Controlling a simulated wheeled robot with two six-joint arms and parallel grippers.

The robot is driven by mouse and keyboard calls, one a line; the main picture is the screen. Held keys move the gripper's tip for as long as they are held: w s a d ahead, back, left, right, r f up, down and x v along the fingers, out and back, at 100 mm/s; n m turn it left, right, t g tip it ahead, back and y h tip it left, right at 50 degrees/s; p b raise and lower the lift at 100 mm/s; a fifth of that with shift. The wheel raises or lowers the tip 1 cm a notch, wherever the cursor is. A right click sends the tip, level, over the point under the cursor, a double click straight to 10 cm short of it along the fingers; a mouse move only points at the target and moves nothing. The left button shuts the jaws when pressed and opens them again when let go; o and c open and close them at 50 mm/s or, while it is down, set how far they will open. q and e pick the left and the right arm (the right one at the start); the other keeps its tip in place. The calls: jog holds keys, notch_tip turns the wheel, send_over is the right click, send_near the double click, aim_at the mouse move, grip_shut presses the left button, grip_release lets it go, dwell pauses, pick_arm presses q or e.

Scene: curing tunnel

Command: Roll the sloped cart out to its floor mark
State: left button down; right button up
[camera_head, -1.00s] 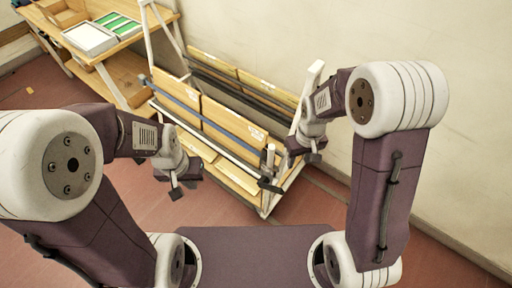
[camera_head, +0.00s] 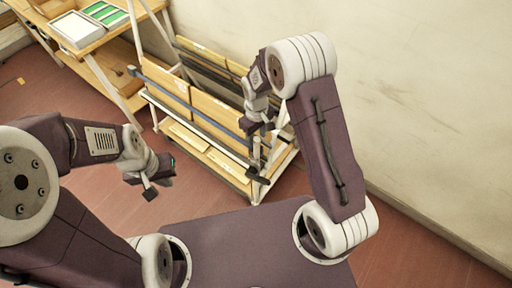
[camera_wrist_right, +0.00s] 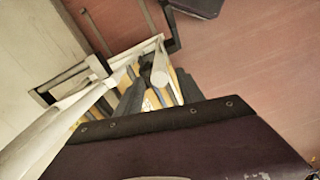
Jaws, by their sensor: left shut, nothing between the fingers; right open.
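The sloped cart (camera_head: 257,186) has a white frame, dark rails and leaning tan panels, and stands near the wall in the head view. My right gripper (camera_head: 257,125) is open at the cart's near right end, beside the frame's upright post. In the right wrist view a white post (camera_wrist_right: 160,72) shows between or just beyond the dark fingers (camera_wrist_right: 157,92); I cannot tell whether they touch it. My left gripper (camera_head: 150,183) is shut and empty over the floor, left of the cart and apart from it. I cannot make out a clear floor mark.
A wooden bench (camera_head: 110,42) with a white tray (camera_head: 77,30) and a green-filled tray (camera_head: 105,14) stands beyond the cart at upper left. A pale wall (camera_head: 420,90) runs behind the cart.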

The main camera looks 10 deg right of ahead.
aim_at(256, 148)
notch_tip(256, 148, down, 9)
jog(key=shift+r+p, duration=0.15)
jog(key=shift+p, duration=0.3)
grip_shut()
dwell(1.2)
